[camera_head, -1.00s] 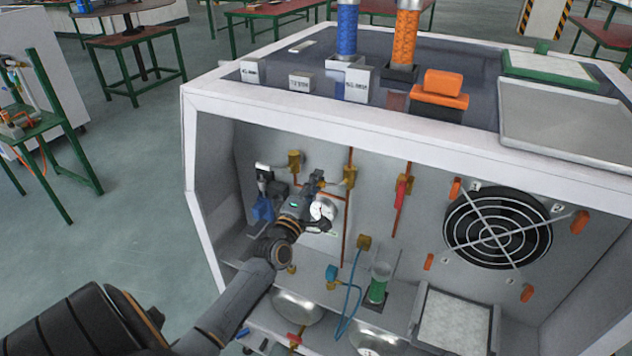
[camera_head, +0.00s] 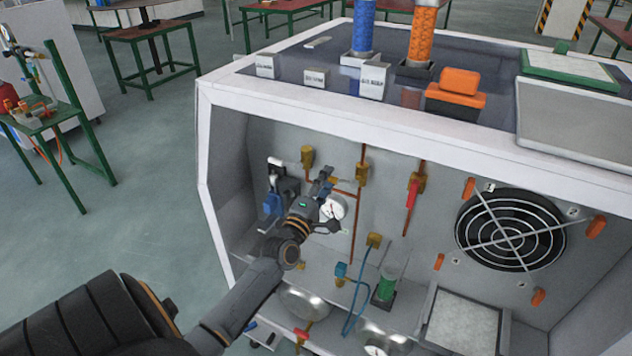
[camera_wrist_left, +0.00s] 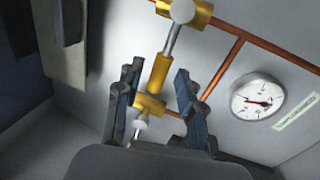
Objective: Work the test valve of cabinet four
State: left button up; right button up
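Inside the white cabinet (camera_head: 228,92), copper pipes and brass valves are fixed to the back wall. In the left wrist view, a brass valve (camera_wrist_left: 182,10) has a grey stem and a brass-coloured handle (camera_wrist_left: 160,72) that hangs toward my fingers. My left gripper (camera_wrist_left: 157,82) is open, with its two blue-padded fingers on either side of the handle's lower end and a small brass fitting (camera_wrist_left: 149,104). I cannot tell whether they touch. In the head view my left gripper (camera_head: 325,183) is beside the round gauge (camera_head: 333,208) and hides part of this valve. My right gripper is out of view.
The gauge (camera_wrist_left: 257,98) is right of my fingers in the wrist view. A red-handled valve (camera_head: 411,193), a blue hose (camera_head: 356,300), a green-filled cylinder (camera_head: 388,284) and a fan (camera_head: 510,228) are farther right. A blue-and-black device (camera_head: 274,195) is left.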

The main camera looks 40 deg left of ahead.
pick_arm(q)
jog(key=v, duration=1.1)
jog(key=s+d+f+m+g+h+p, duration=0.1)
jog(key=s+d+f+m+g, duration=0.25)
jog(key=f, duration=0.85)
jog(key=s+d+f+m+g+h, duration=0.2)
jog(key=s+d+f+m+g, duration=0.15)
jog(key=f, duration=0.75)
jog(key=s+d+f+m+g+h+p, duration=0.15)
jog(key=s+f+m, duration=0.3)
jog(key=f, duration=0.75)
jog(key=s+d+f+m+g, duration=0.3)
jog(key=s+f+m, duration=0.1)
jog(key=s, duration=0.5)
jog(key=s+d+f+m+g, duration=0.3)
jog(key=s+f, duration=0.3)
jog(key=s, duration=0.4)
jog(key=s+d+f+m+g+p, duration=0.1)
jog(key=s+d+f+m+g, duration=0.2)
jog(key=s, duration=0.6)
notch_tip(320, 180, down, 3)
jog(key=shift+s+d+f+m+g, duration=0.1)
jog(key=shift+s+d+m+g, duration=0.1)
jog(key=shift+m+g, duration=0.55)
